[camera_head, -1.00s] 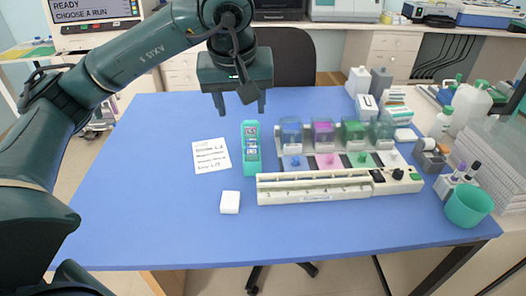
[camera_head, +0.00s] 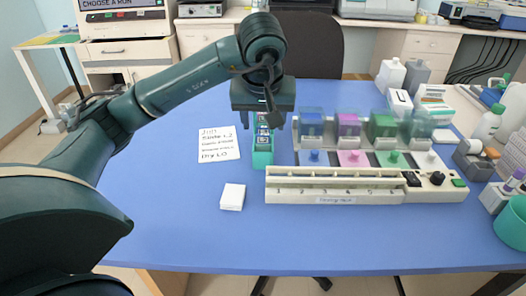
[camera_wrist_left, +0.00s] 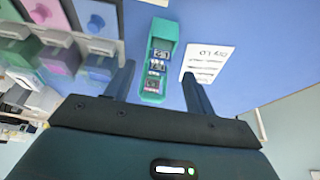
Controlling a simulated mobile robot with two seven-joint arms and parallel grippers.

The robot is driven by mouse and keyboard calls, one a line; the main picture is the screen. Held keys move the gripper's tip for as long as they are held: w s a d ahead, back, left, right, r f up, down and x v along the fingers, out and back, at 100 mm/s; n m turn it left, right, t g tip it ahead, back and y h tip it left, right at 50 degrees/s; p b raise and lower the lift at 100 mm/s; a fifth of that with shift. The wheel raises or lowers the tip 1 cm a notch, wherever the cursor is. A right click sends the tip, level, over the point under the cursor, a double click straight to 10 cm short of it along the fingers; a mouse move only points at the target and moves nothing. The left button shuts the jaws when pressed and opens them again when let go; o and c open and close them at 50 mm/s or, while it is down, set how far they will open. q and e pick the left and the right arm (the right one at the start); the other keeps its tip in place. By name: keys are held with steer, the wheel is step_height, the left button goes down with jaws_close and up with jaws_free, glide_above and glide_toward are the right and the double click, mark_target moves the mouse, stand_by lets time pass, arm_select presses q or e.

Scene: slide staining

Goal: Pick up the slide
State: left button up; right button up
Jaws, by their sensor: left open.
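Several slides (camera_wrist_left: 156,67) with dark labels sit in a narrow teal slide holder (camera_head: 262,159) on the blue table, left of the staining station. The holder also shows in the left wrist view (camera_wrist_left: 165,32), lying between my finger directions. My left gripper (camera_head: 264,122) is open above the far end of the holder, jaws pointing down. In the head view it hides part of the slides. In the left wrist view its two fingers (camera_wrist_left: 160,85) stand on either side of the holder with nothing between them that looks gripped. My right gripper is not in view.
A handwritten note (camera_head: 219,144) lies left of the holder. The white staining station (camera_head: 350,189) with coloured jars (camera_head: 348,125) stands close on the right. The table's left front is clear.

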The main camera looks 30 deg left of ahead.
mark_target(263, 135)
arm_select(q)
steer(key=x, duration=0.5)
steer(key=shift+w+a, duration=0.15)
steer(key=shift+a, duration=0.05)
steer(key=shift+c, duration=0.2)
jaws_close()
